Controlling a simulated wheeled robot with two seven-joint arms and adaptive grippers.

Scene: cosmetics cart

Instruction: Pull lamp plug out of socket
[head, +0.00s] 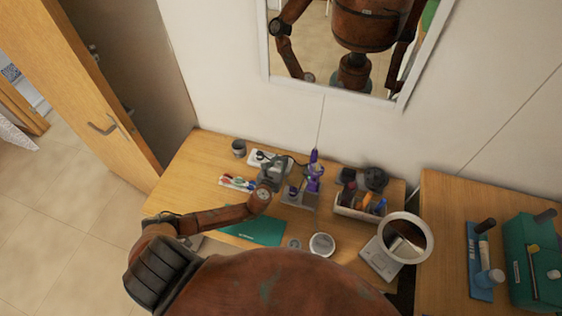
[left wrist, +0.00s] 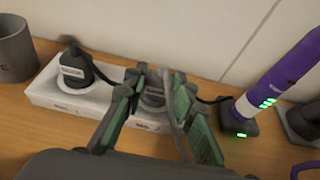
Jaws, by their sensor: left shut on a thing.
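A white power strip (head: 256,157) lies at the back left of the wooden table; it also shows in the left wrist view (left wrist: 50,98). A dark plug (left wrist: 76,70) with a pale label stands upright in its left part, apart from my fingers. My left gripper (left wrist: 158,82) is shut on a second grey plug (left wrist: 153,92) at the strip's right part. The fingers hide much of this plug, and I cannot tell whether it is fully seated. The labels are too blurred to read, so I cannot tell which is the lamp's. In the head view my left gripper (head: 271,170) covers the strip's right part.
A dark cup (head: 239,147) stands left of the strip. A purple device (left wrist: 285,72) on a dark base with green lights stands close on the right. A filled organizer box (head: 360,205) and a round mirror (head: 405,238) stand further right. The wall is close behind.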

